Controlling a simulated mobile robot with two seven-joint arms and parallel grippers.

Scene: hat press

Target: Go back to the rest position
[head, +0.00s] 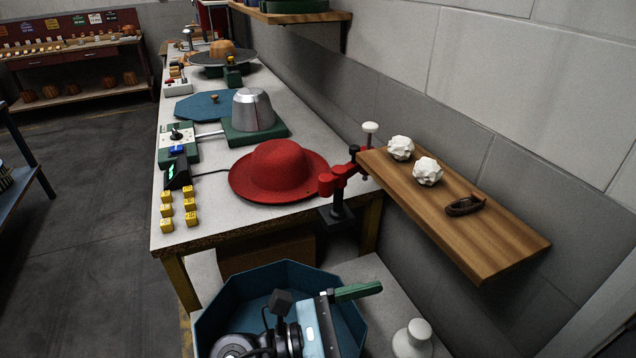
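My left gripper (340,310) is low in the head view, above the blue octagonal bin (226,303). Its dark wrist and pale hand come in from the bottom left. One green finger sticks out to the right at the far end of the hand, with clear space beside it. The other finger is cut off by the bottom edge. Nothing shows held in the visible part. My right gripper is not in view. A red felt hat (278,170) lies brim down on the white workbench (215,225), apart from the gripper.
A red clamp arm (339,182) stands at the bench's right edge. A wooden shelf (470,235) juts from the wall, carrying white crumpled balls (427,171). A metal hat block (252,110), yellow cubes (166,211) and a control box (179,146) occupy the bench. The floor at left is clear.

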